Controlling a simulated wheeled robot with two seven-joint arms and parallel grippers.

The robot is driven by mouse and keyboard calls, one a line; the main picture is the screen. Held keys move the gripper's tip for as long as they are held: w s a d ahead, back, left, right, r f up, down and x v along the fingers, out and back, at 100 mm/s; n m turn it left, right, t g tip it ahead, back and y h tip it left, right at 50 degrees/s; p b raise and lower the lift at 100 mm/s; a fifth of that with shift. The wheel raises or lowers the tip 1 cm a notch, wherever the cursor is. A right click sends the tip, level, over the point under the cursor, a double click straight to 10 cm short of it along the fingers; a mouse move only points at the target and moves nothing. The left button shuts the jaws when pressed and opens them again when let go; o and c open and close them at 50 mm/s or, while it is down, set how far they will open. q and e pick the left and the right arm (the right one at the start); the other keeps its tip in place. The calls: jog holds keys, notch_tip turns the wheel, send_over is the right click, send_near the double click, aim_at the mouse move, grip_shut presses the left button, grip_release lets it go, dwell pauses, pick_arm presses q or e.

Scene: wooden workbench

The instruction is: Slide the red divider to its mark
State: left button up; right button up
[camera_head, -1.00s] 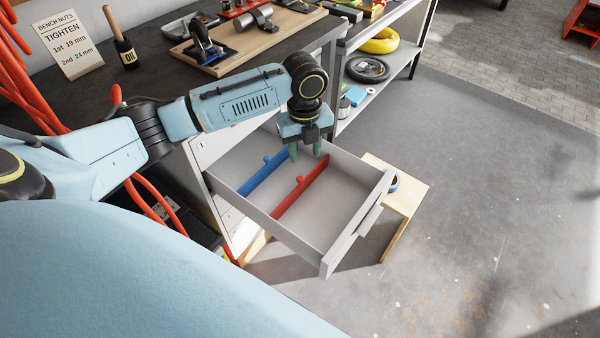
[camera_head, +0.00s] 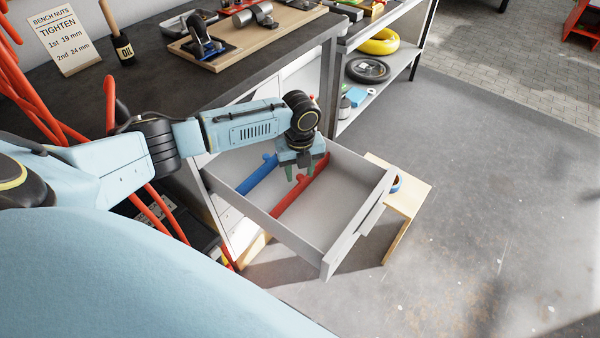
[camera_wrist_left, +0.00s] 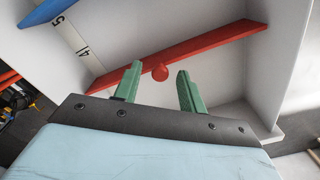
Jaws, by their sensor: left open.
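The red divider (camera_head: 290,202) stands across the inside of the open grey drawer (camera_head: 329,262). In the left wrist view the red divider (camera_wrist_left: 215,43) has a round red knob (camera_wrist_left: 160,73) on its edge. My left gripper (camera_head: 299,177) is down in the drawer at the divider. Its green fingers (camera_wrist_left: 159,72) are open, one on each side of the knob, with gaps visible. A pale numbered strip (camera_wrist_left: 76,40) lies between the red divider and the blue divider (camera_wrist_left: 45,12). A mark for the red divider cannot be made out. My right gripper is out of view.
The blue divider (camera_head: 258,177) stands left of the red one. The dark workbench top (camera_head: 150,85) lies behind the drawer. A light wooden stand (camera_head: 405,205) is beside the drawer front. The drawer right of the red divider is empty.

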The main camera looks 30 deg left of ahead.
pick_arm(q)
jog(key=shift+f, duration=0.2)
grip_shut()
jog(key=shift+d, duration=0.1)
